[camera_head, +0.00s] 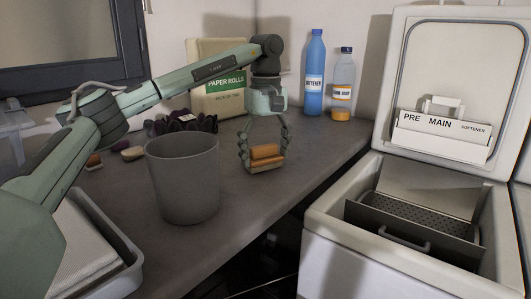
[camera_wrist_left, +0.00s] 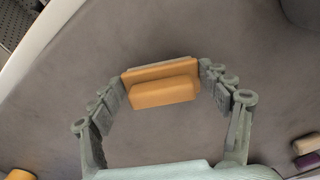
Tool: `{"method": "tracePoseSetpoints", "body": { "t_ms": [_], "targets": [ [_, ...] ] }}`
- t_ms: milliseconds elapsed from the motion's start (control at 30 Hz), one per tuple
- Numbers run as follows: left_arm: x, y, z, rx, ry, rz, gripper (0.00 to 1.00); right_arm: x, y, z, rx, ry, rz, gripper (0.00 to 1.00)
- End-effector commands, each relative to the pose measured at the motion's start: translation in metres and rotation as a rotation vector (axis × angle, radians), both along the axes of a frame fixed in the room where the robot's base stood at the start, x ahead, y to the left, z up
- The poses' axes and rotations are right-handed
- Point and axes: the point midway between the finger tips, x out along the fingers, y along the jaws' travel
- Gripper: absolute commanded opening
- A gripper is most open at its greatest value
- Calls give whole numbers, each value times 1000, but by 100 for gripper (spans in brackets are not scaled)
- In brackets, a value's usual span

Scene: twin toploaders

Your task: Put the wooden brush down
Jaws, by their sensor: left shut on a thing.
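The wooden brush (camera_head: 265,156) is an orange-brown block with a raised grip and a pale underside. My left gripper (camera_head: 265,150) points down over the grey counter with its fingers on both ends of the brush. In the left wrist view the brush (camera_wrist_left: 161,84) lies between the two fingertips (camera_wrist_left: 162,80), level with the counter behind it. The brush is at or very close to the counter top; I cannot tell whether it touches. My right gripper is not in view.
A grey bin (camera_head: 184,180) stands left of the brush. Paper rolls (camera_head: 217,100), a blue softener bottle (camera_head: 314,80) and an orange-bottomed bottle (camera_head: 342,88) stand behind. The open toploader (camera_head: 325,222) is at the right, past the counter edge. Counter right of the brush is clear.

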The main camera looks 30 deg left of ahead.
Motion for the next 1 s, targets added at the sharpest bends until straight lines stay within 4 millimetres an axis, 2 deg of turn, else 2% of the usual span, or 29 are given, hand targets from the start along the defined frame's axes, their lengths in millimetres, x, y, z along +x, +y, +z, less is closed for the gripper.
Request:
{"method": "tracePoseSetpoints", "body": {
  "t_ms": [100,333,367,500,833,1000],
  "targets": [
    [0,0,0,-1,-3,0,54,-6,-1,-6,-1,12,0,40],
    [0,0,-4,-1,-2,0,54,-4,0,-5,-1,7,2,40],
    [0,0,-3,-1,-2,0,80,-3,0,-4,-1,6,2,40],
    [0,0,-3,-1,-2,0,97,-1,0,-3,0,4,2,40],
    [0,0,-3,-1,-2,0,98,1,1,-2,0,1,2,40],
    [1,0,10,-1,-5,1,98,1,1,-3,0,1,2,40]
  ]
}}
